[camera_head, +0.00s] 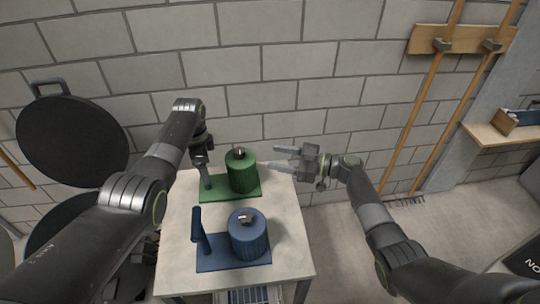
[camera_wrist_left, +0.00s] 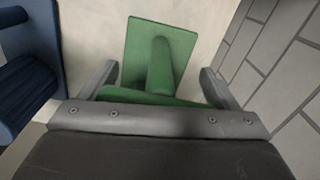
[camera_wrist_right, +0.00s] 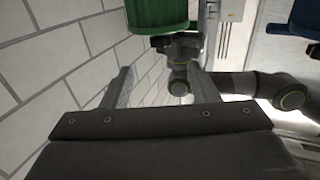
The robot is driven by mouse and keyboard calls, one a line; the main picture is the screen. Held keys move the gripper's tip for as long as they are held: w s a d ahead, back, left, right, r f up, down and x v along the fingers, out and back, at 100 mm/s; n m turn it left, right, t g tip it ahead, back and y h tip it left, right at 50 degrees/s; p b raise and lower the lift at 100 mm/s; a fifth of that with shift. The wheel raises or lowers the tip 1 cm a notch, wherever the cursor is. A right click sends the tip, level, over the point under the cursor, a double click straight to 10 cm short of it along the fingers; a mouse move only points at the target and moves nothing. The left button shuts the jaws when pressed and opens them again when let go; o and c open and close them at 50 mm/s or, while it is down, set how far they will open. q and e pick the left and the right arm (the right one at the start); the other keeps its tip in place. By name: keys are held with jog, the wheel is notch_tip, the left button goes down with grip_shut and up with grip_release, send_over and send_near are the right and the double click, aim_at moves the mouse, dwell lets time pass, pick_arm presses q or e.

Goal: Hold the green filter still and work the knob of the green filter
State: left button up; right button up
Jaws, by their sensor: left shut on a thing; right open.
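The green filter (camera_head: 242,172) is a ribbed green drum on a flat green base plate, at the back of the small table. Its small metallic knob (camera_head: 238,153) sits on top of the drum. My left gripper (camera_head: 205,178) is shut on the green filter's upright handle, left of the drum and mostly hidden by the gripper. The handle (camera_wrist_left: 160,66) shows between the fingers in the left wrist view. My right gripper (camera_head: 280,157) is open and empty, right of the drum and apart from it. The drum (camera_wrist_right: 160,14) shows at the top of the right wrist view.
A blue filter (camera_head: 248,238) of the same kind, with an upright handle, stands nearer the front of the table (camera_head: 180,280). A block wall (camera_head: 290,60) rises close behind. Long-handled tools (camera_head: 420,110) hang at the right.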

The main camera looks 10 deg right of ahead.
dwell(0.3)
pick_arm(q)
jog(key=o, duration=1.2)
jog(key=shift+o, duration=0.2)
